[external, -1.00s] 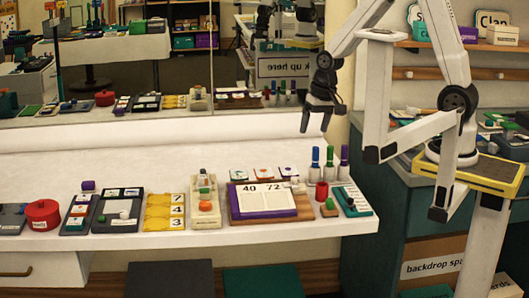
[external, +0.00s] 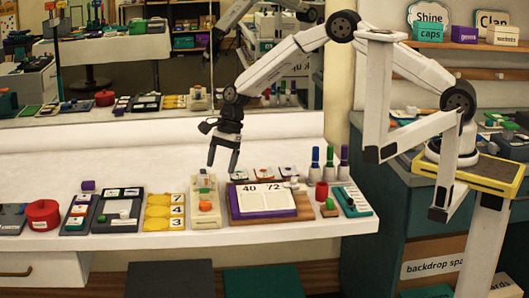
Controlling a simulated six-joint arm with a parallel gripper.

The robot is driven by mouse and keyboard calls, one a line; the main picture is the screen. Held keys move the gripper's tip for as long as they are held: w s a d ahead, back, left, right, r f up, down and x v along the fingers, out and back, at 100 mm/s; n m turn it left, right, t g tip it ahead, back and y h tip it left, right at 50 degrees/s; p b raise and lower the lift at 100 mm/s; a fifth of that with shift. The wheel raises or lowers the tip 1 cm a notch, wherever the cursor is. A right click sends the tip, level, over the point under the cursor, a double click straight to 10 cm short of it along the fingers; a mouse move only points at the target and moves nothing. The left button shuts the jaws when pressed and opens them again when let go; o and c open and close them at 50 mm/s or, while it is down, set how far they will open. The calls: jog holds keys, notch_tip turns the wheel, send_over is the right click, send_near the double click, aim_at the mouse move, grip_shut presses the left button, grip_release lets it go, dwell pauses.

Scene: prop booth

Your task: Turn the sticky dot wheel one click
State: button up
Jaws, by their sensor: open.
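No part is clearly labelled as the sticky dot wheel, and I cannot tell for sure which one it is. A narrow cream device (external: 205,212) with a green block and an orange knob (external: 205,208) stands on the white counter. My gripper (external: 222,166) is open and empty, with its fingers pointing down. It appears above the counter, just behind and to the right of the cream device, apart from it.
A wooden board with a number card (external: 266,198) lies right of the device. Yellow numbered tiles (external: 165,211) lie left of it. A red pot (external: 42,214) and dark trays stand further left. Several coloured bottles (external: 330,160) stand at the right. A mirror backs the counter.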

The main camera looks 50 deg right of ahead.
aim_at(205, 202)
jog(key=shift+w+a+f+m+y, duration=0.15)
jog(key=shift+w+a+f+m, duration=0.2)
jog(key=shift+a, duration=0.3)
jog(key=shift+w+a+f+m+y, duration=0.15)
jog(key=shift+a+f+m, duration=0.2)
jog(key=shift+a+f, duration=0.2)
jog(key=shift+s+a+f, duration=0.1)
jog(key=shift+x, duration=3.7)
grip_shut()
jog(key=shift+n+g, duration=0.3)
jog(key=shift+n, duration=0.1)
jog(key=n+g, duration=0.1)
jog(key=n, duration=0.2)
jog(key=shift+n, duration=0.3)
jog(key=shift+n+g+h, duration=0.4)
jog(key=shift+n, duration=0.5)
